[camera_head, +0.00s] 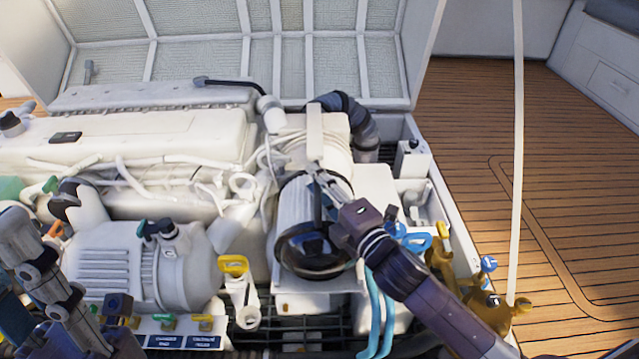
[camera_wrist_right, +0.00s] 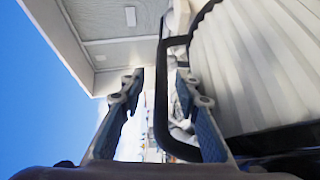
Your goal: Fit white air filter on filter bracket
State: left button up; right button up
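The white air filter (camera_head: 296,208) is a pleated cylinder with a glossy black end cap towards me. It lies in front of the white housing at the middle of the engine; whether it is seated on the bracket cannot be told. A black handle bar (camera_wrist_right: 160,110) runs along the pleated filter (camera_wrist_right: 260,60) in the right wrist view. My right gripper (camera_head: 322,182) is at the filter's upper right side. Its fingers (camera_wrist_right: 160,100) are apart, with the bar between them and gaps visible. My left gripper (camera_head: 18,235) is at the left edge, its fingers unclear.
A dark ribbed hose (camera_head: 350,115) curves behind the filter. A yellow-handled part (camera_head: 235,268) stands left of it, beside a white motor (camera_head: 135,265). Blue hoses (camera_head: 378,315) and yellow and blue valves (camera_head: 445,250) lie at right. The wooden deck (camera_head: 560,190) is clear.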

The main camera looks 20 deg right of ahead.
jog(key=v, duration=1.2)
dwell(0.6)
